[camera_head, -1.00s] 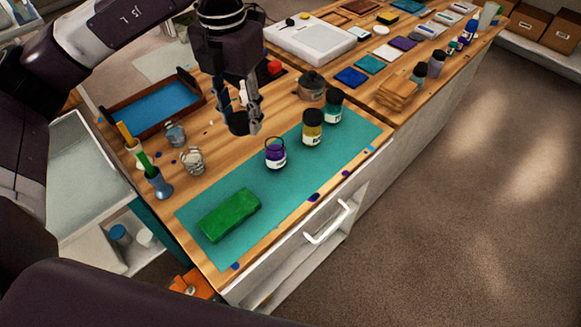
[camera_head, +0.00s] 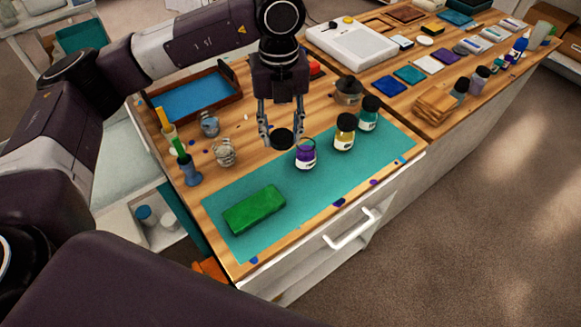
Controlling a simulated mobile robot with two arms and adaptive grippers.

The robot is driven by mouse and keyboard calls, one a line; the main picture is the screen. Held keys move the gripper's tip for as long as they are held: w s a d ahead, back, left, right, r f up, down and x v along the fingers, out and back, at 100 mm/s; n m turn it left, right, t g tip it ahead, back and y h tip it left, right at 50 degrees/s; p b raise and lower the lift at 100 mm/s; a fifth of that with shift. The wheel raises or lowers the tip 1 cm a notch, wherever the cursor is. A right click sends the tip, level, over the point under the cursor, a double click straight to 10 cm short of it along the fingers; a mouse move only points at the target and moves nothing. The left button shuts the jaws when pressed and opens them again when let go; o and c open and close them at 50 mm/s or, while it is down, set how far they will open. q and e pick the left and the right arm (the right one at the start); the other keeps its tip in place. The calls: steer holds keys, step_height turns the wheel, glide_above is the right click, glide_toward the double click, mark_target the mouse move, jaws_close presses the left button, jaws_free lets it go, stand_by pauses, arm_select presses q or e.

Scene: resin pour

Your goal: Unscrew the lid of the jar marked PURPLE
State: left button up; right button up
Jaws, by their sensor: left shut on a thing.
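The purple jar (camera_head: 306,157) stands upright on the teal mat (camera_head: 225,205). It has a white label, too small to read, and its mouth is open with no lid on it. My left gripper (camera_head: 282,138) is shut on a black round lid (camera_head: 282,138), with a finger at either side. The lid is off the jar, up and to the left of its mouth in the picture. Its exact height above the table is hard to tell. My right gripper is not in view.
A yellow jar (camera_head: 344,135) and a teal jar (camera_head: 368,114), both black-lidded, stand right of the purple jar. A green block (camera_head: 254,209) lies on the mat. Clear cups (camera_head: 224,153) and a blue-bottomed tray (camera_head: 236,98) are on the left. The mat's middle is clear.

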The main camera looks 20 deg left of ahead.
mark_target(283, 179)
arm_select(q)
step_height(283, 179, down, 14)
steer(key=shift+f+p, duration=0.1)
steer(key=shift+p, duration=1.15)
steer(key=o, duration=1.3)
steer(key=shift+c, duration=0.2)
